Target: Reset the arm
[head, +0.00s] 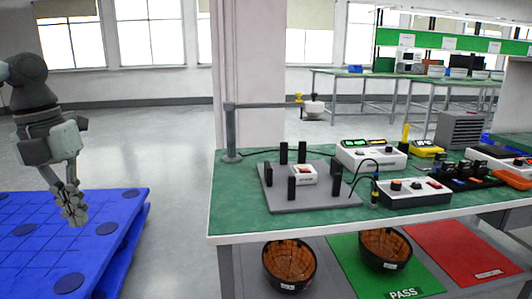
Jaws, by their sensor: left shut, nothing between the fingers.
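My left gripper (73,205) hangs at the left of the head view with its fingers pointing down. It is shut and empty, above the blue pallet (110,205) and well to the left of the workbench. My left arm comes in from the upper left edge. My right gripper is not in the view.
The green-topped workbench (230,220) fills the right side. It carries a grey fixture plate (270,198) with black posts, a white instrument (372,155) and a control box (412,195). Two baskets (290,265) sit below. Open floor (175,130) lies between pallet and bench.

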